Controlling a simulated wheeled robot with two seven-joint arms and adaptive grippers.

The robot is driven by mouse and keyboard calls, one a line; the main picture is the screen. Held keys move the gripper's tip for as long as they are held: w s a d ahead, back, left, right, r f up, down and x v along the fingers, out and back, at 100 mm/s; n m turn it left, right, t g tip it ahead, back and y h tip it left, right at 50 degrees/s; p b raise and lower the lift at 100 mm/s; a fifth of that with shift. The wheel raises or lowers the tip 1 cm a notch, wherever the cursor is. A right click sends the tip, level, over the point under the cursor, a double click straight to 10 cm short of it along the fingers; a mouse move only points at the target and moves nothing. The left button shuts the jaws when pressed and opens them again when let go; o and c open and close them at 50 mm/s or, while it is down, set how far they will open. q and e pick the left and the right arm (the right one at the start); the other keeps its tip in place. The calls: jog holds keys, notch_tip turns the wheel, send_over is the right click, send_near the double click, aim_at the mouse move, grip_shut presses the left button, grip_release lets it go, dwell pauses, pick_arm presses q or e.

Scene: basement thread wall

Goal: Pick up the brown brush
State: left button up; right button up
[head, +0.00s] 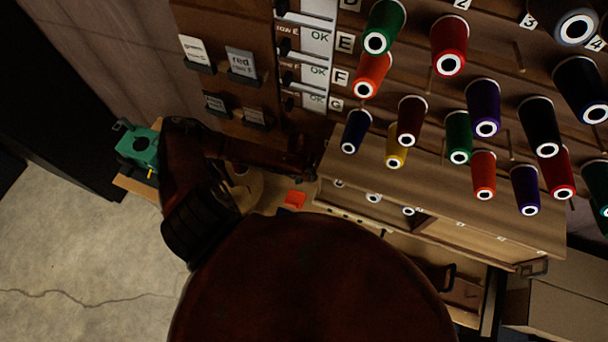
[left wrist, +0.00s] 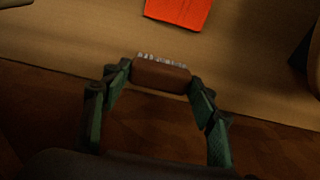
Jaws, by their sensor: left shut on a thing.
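The brown brush (left wrist: 160,76) is a small brown block with a row of pale bristles along its far side, seen in the left wrist view. My left gripper (left wrist: 160,80) has its two greenish fingers closed against the brush's two ends and holds it. In the head view my left gripper (head: 305,172) is dark and small beside the wooden cabinet's left end. I cannot make out the brush there. My right gripper is not in view.
An orange-red flat piece (head: 295,198) lies on the wooden bench top, also ahead of the brush in the left wrist view (left wrist: 180,10). A wooden cabinet (head: 390,172) stands to the right, under several thread spools on the wall. A green device (head: 138,145) sits at the left.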

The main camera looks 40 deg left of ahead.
aim_at(303, 175)
pick_arm(q)
notch_tip(303, 175, up, 6)
jog(key=shift+r, duration=0.2)
jog(key=s+d+b, duration=0.1)
jog(key=s+d, duration=0.2)
jog(key=s, duration=0.6)
jog(key=s+d+b, duration=0.1)
jog(key=s+d, duration=0.2)
jog(key=s, duration=0.6)
jog(key=shift+s+f, duration=0.2)
jog(key=shift+s, duration=0.1)
